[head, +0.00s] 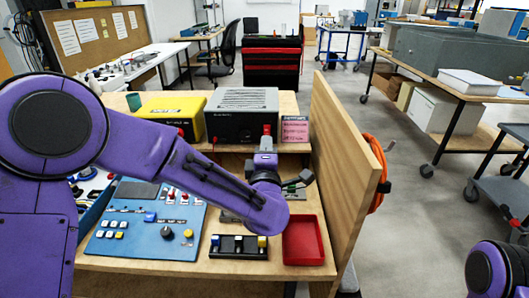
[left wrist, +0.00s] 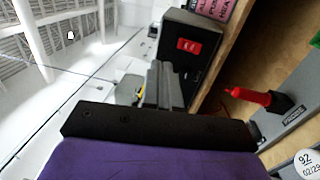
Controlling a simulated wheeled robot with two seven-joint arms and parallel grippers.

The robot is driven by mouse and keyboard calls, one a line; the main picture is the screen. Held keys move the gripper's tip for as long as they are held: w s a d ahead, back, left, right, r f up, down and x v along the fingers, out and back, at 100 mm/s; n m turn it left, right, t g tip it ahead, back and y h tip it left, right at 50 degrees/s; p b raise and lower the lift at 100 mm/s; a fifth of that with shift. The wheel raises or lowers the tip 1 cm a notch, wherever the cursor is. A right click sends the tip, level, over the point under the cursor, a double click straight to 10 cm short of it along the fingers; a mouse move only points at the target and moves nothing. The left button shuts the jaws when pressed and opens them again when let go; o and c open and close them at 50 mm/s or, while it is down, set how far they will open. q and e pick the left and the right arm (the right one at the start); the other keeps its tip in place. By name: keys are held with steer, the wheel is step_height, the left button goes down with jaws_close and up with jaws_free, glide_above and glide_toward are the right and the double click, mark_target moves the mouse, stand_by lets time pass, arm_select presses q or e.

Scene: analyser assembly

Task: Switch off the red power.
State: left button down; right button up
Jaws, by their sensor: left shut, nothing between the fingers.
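The red power switch (head: 267,129) is on the lower right of the dark front of a grey-topped box (head: 240,112) on the raised shelf. In the left wrist view the red rocker switch (left wrist: 188,46) sits on a black face, fully visible. My left gripper (head: 265,146) is just in front of and below the switch, its fingers shut and empty. In the left wrist view the shut fingertips (left wrist: 163,72) are close to the switch. Whether they touch the box I cannot tell. My right gripper is out of view; only part of that arm shows at lower right.
A pink label (head: 295,128) is right of the box, and a yellow box (head: 168,117) left. A blue control panel (head: 147,227), a black button strip (head: 238,247) and a red tray (head: 304,240) lie below. A wooden side wall (head: 343,160) bounds the right. A red handle (left wrist: 248,96) shows near my fingers.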

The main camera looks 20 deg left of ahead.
arm_select(q)
steer(key=s, duration=0.3)
steer(key=shift+s+d+r, duration=0.15)
steer(key=shift+s+r, duration=0.05)
steer(key=shift+r, duration=0.2)
